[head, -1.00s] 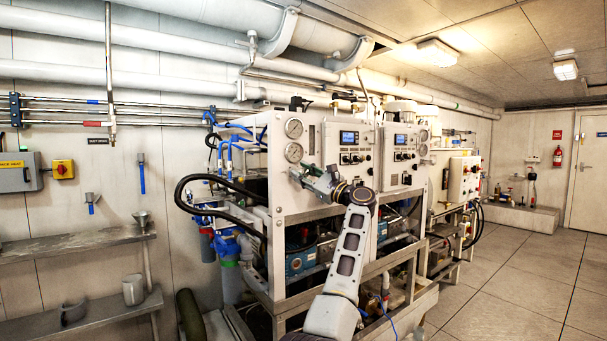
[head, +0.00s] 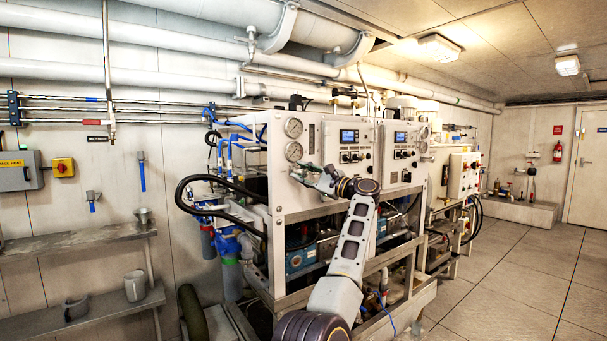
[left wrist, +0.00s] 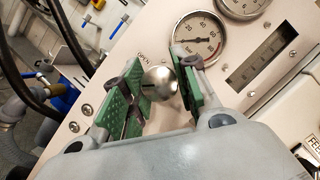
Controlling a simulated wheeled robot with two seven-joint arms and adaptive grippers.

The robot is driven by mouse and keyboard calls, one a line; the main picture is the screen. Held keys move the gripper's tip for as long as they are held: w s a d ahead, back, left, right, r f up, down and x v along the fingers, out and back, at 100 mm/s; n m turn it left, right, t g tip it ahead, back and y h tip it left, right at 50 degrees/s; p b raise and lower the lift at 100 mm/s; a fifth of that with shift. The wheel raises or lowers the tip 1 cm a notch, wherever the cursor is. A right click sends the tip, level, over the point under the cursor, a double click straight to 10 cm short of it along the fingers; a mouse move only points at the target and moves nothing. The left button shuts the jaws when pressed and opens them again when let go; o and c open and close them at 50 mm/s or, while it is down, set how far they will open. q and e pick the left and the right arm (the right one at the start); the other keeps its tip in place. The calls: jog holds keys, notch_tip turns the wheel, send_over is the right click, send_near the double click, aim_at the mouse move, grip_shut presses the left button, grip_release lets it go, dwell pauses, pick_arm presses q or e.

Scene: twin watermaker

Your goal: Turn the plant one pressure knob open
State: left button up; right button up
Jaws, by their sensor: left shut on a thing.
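The plant one pressure knob (left wrist: 159,80) is a shiny round metal knob on the pale front panel, with the printed word OPEN beside it at upper left. My left gripper (left wrist: 158,88) has its green-padded fingers on both sides of the knob and is shut on it. In the head view my left gripper (head: 307,173) is at the panel below the two gauges, and the knob is hidden there. A round pressure gauge (left wrist: 200,38) is just above the knob in the wrist view. My right gripper is not in view.
A second gauge (left wrist: 243,5) and a flow meter window (left wrist: 257,58) are near my fingers. A control box with a blue display (head: 348,137) is right of them. Black hoses (head: 190,200) curve at the rack's left side. The floor at right is clear.

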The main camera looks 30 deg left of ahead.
pick_arm(q)
jog(key=shift+f, duration=0.15)
jog(key=o, duration=1)
jog(key=shift+d, duration=0.1)
jog(key=v, duration=1.2)
jog(key=shift+s, duration=0.1)
